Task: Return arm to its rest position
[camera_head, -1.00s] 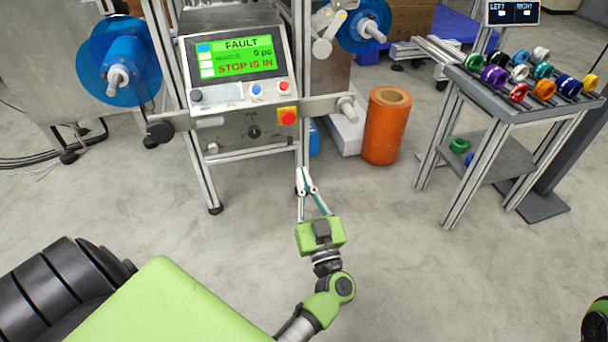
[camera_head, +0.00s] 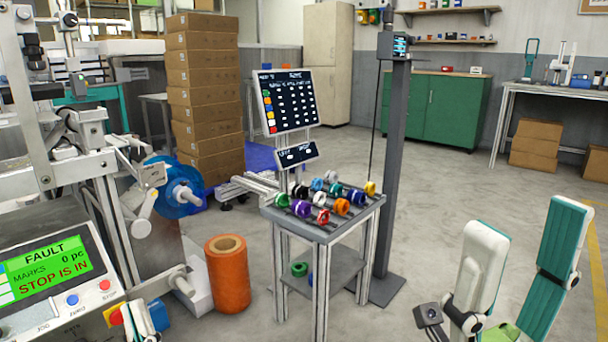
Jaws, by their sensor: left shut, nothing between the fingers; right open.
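My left gripper (camera_head: 147,316) shows only by its fingertips at the bottom left, in front of the machine's control panel (camera_head: 60,270). It is shut and empty; the rest of that arm is out of view. My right gripper (camera_head: 527,220) is raised close to the camera at the lower right. Its two white and teal fingers stand wide apart with nothing between them. The panel's green screen reads FAULT and STOP IS IN.
A grey stand (camera_head: 332,232) holds several coloured reels below a dark display board (camera_head: 287,100). An orange roll (camera_head: 228,275) stands on the floor between machine and stand. Stacked cartons (camera_head: 203,95) and a green cabinet (camera_head: 432,108) are behind.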

